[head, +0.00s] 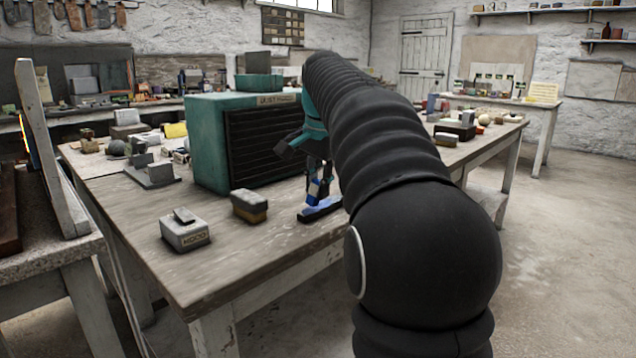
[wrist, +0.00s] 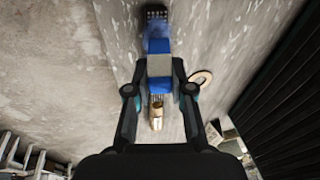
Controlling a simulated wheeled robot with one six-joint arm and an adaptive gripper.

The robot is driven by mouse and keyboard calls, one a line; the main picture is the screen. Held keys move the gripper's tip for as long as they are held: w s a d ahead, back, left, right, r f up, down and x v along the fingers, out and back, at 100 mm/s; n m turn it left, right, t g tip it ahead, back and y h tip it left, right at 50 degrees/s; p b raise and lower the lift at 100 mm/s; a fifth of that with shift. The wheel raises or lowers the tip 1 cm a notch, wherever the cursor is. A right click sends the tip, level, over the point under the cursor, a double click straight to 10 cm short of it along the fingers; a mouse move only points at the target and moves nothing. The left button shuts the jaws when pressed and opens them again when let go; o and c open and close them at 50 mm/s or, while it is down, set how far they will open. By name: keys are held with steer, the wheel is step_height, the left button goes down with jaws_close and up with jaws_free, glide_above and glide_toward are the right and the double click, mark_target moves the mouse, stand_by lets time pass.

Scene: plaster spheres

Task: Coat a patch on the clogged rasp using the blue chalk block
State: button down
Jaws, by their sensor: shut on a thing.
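My gripper (head: 318,186) is shut on the blue chalk block (wrist: 158,82), which also has a pale grey face between the fingers. The block is upright over the rasp (head: 322,209), which lies flat on the workbench. In the wrist view the rasp runs up the picture, with a dark toothed end (wrist: 155,13) at the top and a tan handle end (wrist: 157,118) below the fingers. Blue covers part of the rasp face beyond the block. The block's lower end is at or very near the rasp; I cannot tell whether it touches.
A teal box with a dark slatted front (head: 209,143) stands close left of my gripper. A two-tone block (head: 249,206) and a grey labelled block (head: 185,236) sit on the workbench (head: 240,267) to the left. A tan ring (wrist: 201,77) lies beside the rasp.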

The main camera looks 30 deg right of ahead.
steer(key=shift+f, duration=0.35)
stand_by(0.4)
steer(key=shift+a, duration=0.1)
steer(key=shift+s+a+r, duration=0.1)
steer(key=shift+s+a, duration=0.05)
steer(key=shift+a, duration=0.2)
steer(key=shift+s+a, duration=0.15)
steer(key=shift+a, duration=0.35)
